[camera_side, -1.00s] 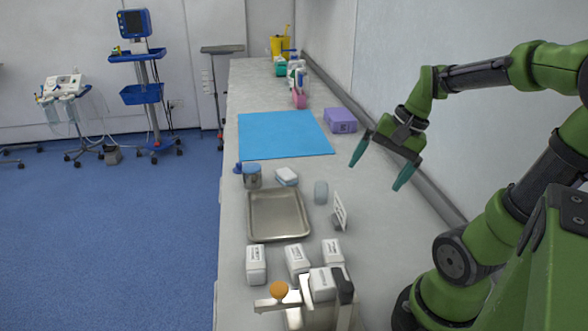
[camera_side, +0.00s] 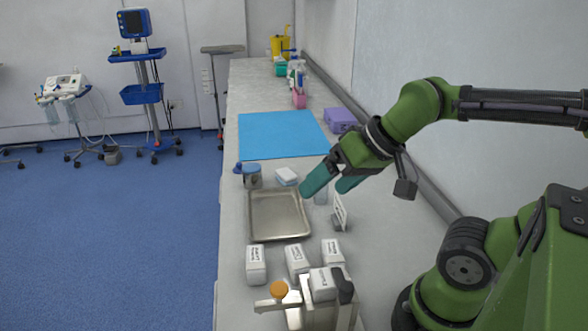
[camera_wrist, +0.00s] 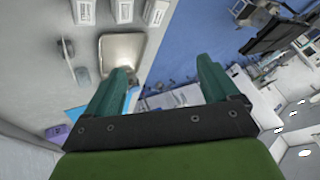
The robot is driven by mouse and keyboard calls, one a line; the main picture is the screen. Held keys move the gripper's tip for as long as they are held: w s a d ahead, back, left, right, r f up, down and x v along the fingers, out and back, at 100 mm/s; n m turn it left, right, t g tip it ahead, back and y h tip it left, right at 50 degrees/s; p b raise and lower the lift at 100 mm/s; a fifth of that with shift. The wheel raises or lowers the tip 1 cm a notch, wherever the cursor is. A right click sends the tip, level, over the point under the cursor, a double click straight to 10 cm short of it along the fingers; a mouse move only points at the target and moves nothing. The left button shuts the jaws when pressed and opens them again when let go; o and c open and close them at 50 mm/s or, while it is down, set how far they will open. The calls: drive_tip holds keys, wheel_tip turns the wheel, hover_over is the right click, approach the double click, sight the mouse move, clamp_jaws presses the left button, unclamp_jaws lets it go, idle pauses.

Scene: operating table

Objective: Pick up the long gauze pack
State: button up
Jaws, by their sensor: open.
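Several white labelled packs stand at the near end of the counter in the side view: a left one (camera_side: 256,265), a middle one (camera_side: 297,261), a right one (camera_side: 332,253) and one on a metal stand (camera_side: 326,283). Three also show at the top of the wrist view (camera_wrist: 123,10). Their labels are too small to read, so I cannot tell which is the long gauze pack. My gripper (camera_side: 326,190) is open and empty, above the counter by the metal tray's (camera_side: 251,217) far right corner. Its two teal fingers are apart in the wrist view (camera_wrist: 162,67).
A small blue-and-white stack (camera_side: 287,176) and a jar (camera_side: 253,178) stand beyond the tray. A blue cloth (camera_side: 285,135) and purple box (camera_side: 340,119) lie farther back.

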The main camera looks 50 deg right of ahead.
drive_tip(key=shift+c, duration=1)
drive_tip(key=m+g+h, duration=0.3)
drive_tip(key=m+g, duration=0.1)
drive_tip(key=g, duration=0.2)
approach(298, 257)
drive_tip(key=f, duration=0.2)
drive_tip(key=d+f, duration=0.1)
drive_tip(key=f, duration=0.2)
drive_tip(key=shift+w+d+f, duration=0.1)
drive_tip(key=shift+w+f, duration=0.15)
drive_tip(key=shift+f, duration=0.8)
drive_tip(key=shift+w+a+f, duration=0.1)
drive_tip(key=shift+w+f, duration=0.15)
drive_tip(key=shift+f, duration=0.75)
drive_tip(key=shift+w+d+f, duration=0.1)
drive_tip(key=shift+w+f, duration=0.1)
drive_tip(key=shift+f, duration=0.85)
drive_tip(key=shift+f, duration=0.15)
drive_tip(key=shift+c, duration=0.4)
